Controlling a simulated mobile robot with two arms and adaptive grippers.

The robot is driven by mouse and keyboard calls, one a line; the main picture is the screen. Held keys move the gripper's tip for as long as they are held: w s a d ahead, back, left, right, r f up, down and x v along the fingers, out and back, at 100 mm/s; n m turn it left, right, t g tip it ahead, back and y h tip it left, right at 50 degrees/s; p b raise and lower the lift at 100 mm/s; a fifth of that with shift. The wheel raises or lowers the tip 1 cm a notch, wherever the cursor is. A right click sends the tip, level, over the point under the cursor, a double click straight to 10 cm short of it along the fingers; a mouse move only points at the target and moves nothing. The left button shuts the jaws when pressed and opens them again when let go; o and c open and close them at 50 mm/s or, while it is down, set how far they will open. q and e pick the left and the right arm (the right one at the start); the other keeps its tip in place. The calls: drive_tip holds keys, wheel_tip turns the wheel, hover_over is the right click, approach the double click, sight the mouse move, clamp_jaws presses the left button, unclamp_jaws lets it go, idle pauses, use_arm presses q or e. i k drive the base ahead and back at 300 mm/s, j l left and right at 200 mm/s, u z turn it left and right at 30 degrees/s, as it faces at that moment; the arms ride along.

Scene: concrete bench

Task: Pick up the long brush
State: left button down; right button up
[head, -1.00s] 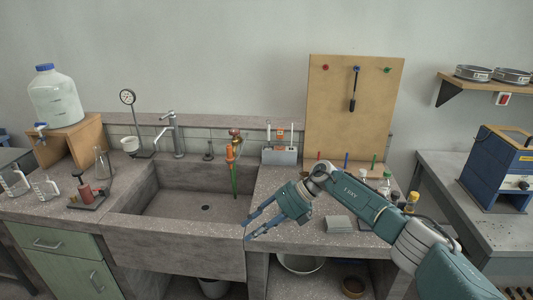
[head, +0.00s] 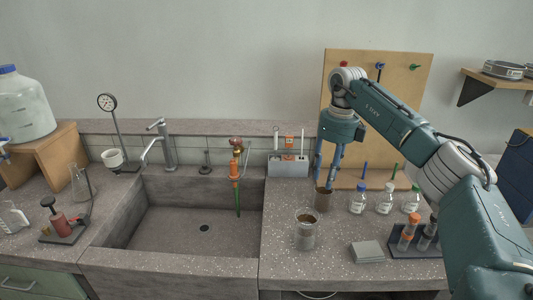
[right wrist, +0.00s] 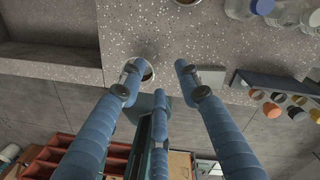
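A dark long-handled tool (head: 379,74), likely the long brush, hangs from the blue peg of the wooden board at the back right. My right arm hides most of it in the head view, so its lower end cannot be made out. My right gripper (head: 325,180) points down in front of the board's left edge, left of the tool and apart from it. Its fingers are spread and empty; they also show spread in the right wrist view (right wrist: 158,82). A brown-filled cup (head: 323,200) stands at the fingertips; contact cannot be told. My left gripper is not in view.
A beaker with brown contents (head: 306,229), several capped bottles (head: 384,202), a grey block (head: 367,251) and a rack of vials (head: 415,244) stand on the right counter. The sink (head: 200,235) is left. The wooden board (head: 420,110) stands behind.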

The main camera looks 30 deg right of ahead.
sight(275, 132)
drive_tip(key=i, duration=1.25)
